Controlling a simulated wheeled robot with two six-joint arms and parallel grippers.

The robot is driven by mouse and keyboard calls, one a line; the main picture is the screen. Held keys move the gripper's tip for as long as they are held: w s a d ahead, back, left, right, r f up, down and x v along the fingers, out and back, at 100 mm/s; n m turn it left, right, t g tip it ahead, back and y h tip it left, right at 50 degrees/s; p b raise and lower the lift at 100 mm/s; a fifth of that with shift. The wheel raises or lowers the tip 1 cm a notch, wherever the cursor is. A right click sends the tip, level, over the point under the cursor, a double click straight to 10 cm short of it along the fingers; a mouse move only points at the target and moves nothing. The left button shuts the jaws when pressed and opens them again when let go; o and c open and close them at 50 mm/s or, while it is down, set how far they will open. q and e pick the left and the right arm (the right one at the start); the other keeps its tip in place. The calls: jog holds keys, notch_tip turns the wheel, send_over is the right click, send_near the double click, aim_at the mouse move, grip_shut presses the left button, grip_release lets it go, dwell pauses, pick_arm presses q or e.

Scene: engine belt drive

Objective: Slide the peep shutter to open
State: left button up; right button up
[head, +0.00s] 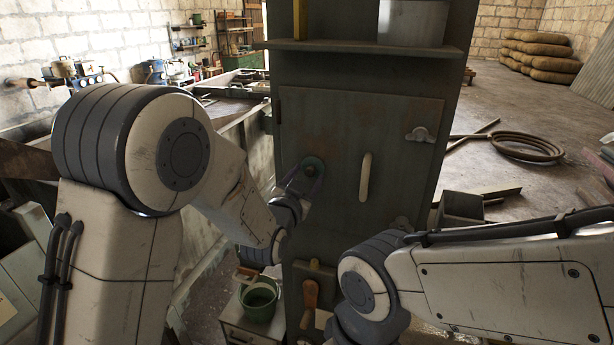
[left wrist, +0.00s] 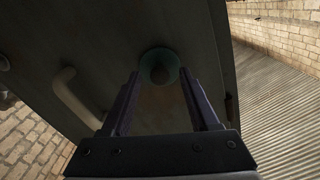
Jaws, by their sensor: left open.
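The peep shutter (head: 314,166) is a small round piece with a teal rim on the left side of the dark cabinet door (head: 405,195). In the left wrist view the shutter (left wrist: 158,54) shows a dark knob-like centre (left wrist: 160,73). My left gripper (head: 300,184) is at the door, just below and left of the shutter. Its two fingers are apart, with the knob-like centre in line between the tips in the left wrist view; I cannot tell if they touch it. My right arm comes in from the right, but its gripper is not visible.
A pale vertical handle (head: 366,177) stands out from the door, right of the shutter. A shelf (head: 365,47) juts out above the door. Below it are a wooden-handled lever (head: 309,295) and a green bucket (head: 259,300). A coiled hose (head: 527,147) lies on the floor at right.

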pick_arm(q)
grip_shut()
dwell(1.3)
